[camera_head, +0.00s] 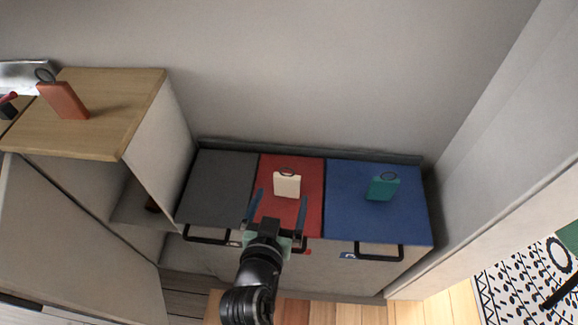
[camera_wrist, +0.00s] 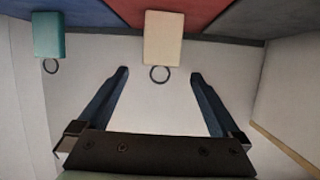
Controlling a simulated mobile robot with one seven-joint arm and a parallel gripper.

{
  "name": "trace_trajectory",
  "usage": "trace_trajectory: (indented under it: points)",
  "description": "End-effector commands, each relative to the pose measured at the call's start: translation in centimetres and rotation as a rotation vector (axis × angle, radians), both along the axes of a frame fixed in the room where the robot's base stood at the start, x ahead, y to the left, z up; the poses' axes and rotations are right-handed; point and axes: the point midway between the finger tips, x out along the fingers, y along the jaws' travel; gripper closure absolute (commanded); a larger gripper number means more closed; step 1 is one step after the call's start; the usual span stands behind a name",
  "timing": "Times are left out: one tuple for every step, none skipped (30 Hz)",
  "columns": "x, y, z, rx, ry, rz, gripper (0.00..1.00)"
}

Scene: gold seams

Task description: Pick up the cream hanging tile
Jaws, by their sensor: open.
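The cream hanging tile (camera_head: 287,185) stands on the red panel (camera_head: 276,213) in the middle of the cabinet top, with a dark ring at its top. In the wrist view the cream tile (camera_wrist: 162,38) and its ring lie ahead of my fingertips, about midway between them. My gripper (camera_head: 279,196) is open and empty, with its blue fingers spread to either side of the tile in the head view. The wrist view shows my gripper (camera_wrist: 162,76) not closed on anything. Whether the fingers touch the tile cannot be told, but a gap shows in the wrist view.
A teal tile (camera_head: 382,187) with a ring stands on the blue panel (camera_head: 400,215) to the right. The grey panel (camera_head: 218,190) at left is bare. An orange tile (camera_head: 64,100) stands on the wooden cabinet (camera_head: 120,90). A wall rises behind. Black handles (camera_head: 378,256) stick out in front.

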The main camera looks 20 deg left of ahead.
Motion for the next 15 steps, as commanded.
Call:
trace_trajectory:
  points:
    - [-0.9, 0.1, -0.8, -0.008, 0.025, 0.007, 0.0]
    - [-1.1, 0.2, -1.3, -0.011, 0.032, 0.01, 0.0]
    - [-1.1, 0.3, -1.8, -0.014, 0.039, 0.011, 0.0]
    - [-1.0, 0.3, -2.1, -0.016, 0.042, 0.012, 0.0]
    - [-0.7, 0.4, -2.3, -0.016, 0.043, 0.013, 0.0]
    - [-0.1, 0.5, -2.6, -0.015, 0.042, 0.013, 0.0]
    - [0.3, 0.6, -2.7, -0.015, 0.041, 0.012, 0.0]
    - [0.9, 0.7, -2.9, -0.015, 0.04, 0.012, 0.0]
    - [1.6, 0.8, -3.2, -0.015, 0.04, 0.012, 0.0]
    - [2.1, 0.9, -3.5, -0.015, 0.04, 0.012, 0.0]
    - [2.5, 1.0, -3.7, -0.015, 0.04, 0.012, 0.0]
    - [3.2, 1.2, -3.9, -0.014, 0.04, 0.011, 0.0]
    - [3.6, 1.2, -4.0, -0.013, 0.04, 0.011, 0.0]
    - [4.0, 1.3, -4.2, -0.013, 0.04, 0.011, 0.0]
    - [4.5, 1.4, -4.4, -0.014, 0.04, 0.01, 0.0]
